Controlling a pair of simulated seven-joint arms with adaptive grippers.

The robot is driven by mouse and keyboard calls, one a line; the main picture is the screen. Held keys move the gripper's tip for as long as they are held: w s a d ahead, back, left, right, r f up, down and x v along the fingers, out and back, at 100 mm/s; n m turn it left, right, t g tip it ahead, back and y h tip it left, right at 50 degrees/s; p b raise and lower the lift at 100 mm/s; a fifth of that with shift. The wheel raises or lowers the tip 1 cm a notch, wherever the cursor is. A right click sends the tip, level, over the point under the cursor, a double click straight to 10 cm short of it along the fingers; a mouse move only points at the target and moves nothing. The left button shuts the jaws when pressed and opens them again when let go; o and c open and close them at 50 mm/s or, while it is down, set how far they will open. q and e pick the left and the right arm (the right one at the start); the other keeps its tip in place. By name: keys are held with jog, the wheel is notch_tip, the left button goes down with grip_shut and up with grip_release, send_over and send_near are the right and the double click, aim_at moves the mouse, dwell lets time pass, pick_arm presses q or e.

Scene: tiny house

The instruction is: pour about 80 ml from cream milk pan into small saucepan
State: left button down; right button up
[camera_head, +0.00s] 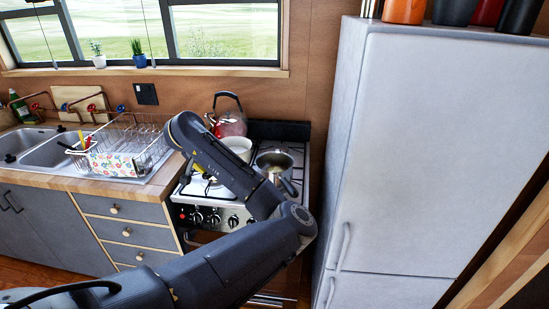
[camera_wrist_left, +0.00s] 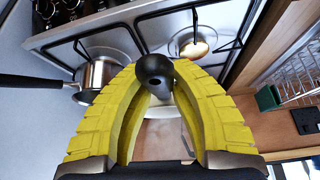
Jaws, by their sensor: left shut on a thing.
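The cream milk pan (camera_head: 238,146) shows as a pale round pot over the stove, partly hidden by my left arm. My left gripper (camera_wrist_left: 158,88) has its yellow fingers closed around a dark, round-ended handle (camera_wrist_left: 154,70), which appears to be the cream milk pan's. A pale patch shows between the fingers below it; most of the pan is hidden there. In the head view only a little yellow of this gripper (camera_head: 200,169) shows behind the arm. The small saucepan (camera_head: 268,160), steel with a dark handle, sits upright on the stove's right side; it also shows in the wrist view (camera_wrist_left: 98,75). Its contents are unclear. My right gripper is not in view.
A red kettle (camera_head: 229,124) stands at the stove's back. The fridge (camera_head: 420,150) rises close on the right. A wire dish rack (camera_head: 122,148) stands on the counter to the left. An uncovered burner (camera_wrist_left: 192,44) shows in the wrist view.

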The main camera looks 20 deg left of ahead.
pick_arm(q)
jog(key=w+d+r+m+y, duration=0.1)
jog(key=d+r+y, duration=0.5)
jog(key=d, duration=0.1)
jog(key=shift+w+d+r+m+y+p, duration=0.2)
jog(key=shift+r+m+y+p, duration=0.1)
jog(key=shift+m+y+p, duration=0.1)
dwell(0.3)
jog(key=shift+d+f, duration=0.15)
jog(key=shift+d+f+y+p, duration=0.1)
jog(key=shift+d+y+p, duration=0.05)
jog(key=shift+y+p, duration=0.25)
jog(key=shift+f, duration=0.1)
jog(key=shift+w+d+y+p, duration=0.1)
jog(key=shift+d+y+p, duration=0.1)
jog(key=shift+y+p, duration=0.15)
